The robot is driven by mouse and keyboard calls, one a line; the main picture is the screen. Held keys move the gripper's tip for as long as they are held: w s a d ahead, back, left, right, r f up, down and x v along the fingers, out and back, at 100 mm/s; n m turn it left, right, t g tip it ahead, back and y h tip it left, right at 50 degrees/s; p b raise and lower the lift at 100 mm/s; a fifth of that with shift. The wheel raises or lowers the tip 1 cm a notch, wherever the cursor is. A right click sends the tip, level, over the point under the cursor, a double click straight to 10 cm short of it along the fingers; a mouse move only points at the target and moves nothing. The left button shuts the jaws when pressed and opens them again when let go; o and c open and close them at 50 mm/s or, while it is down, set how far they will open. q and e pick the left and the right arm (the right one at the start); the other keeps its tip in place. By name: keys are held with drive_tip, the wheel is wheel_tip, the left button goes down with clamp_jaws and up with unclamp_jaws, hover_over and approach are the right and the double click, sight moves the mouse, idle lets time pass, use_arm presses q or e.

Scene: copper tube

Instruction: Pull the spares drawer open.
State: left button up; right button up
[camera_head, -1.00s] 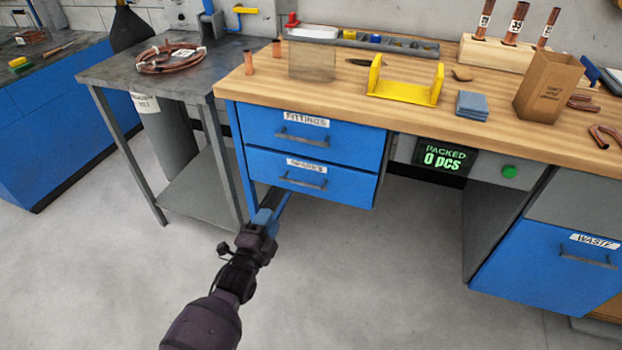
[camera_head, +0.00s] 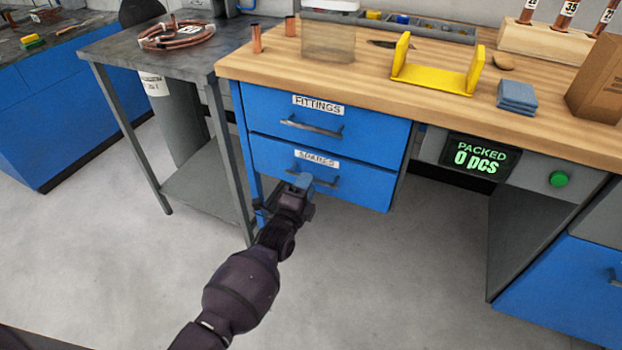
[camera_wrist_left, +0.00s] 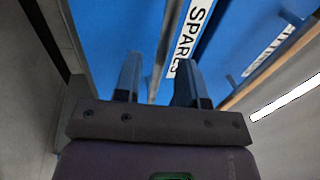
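The spares drawer (camera_head: 362,188) is the lower blue drawer under the wooden bench, with a white SPARES label and a grey bar handle (camera_head: 330,183). It looks shut, its face level with the drawer above. My left gripper (camera_head: 283,197) is in front of its left part, near the handle, and covers part of it. In the left wrist view the two fingers (camera_wrist_left: 158,80) are spread apart, with the handle bar (camera_wrist_left: 166,50) running between them in the picture. Whether they touch it I cannot tell. My right gripper is not in view.
The FITTINGS drawer (camera_head: 375,134) sits directly above, also shut. A grey side table (camera_head: 130,50) with a copper coil stands close at the left, its leg near my gripper. The floor (camera_head: 400,280) in front is clear.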

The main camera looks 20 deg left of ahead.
use_arm(q)
drive_tip(key=shift+w+r, duration=0.25)
drive_tip(key=shift+w, duration=1)
clamp_jaws()
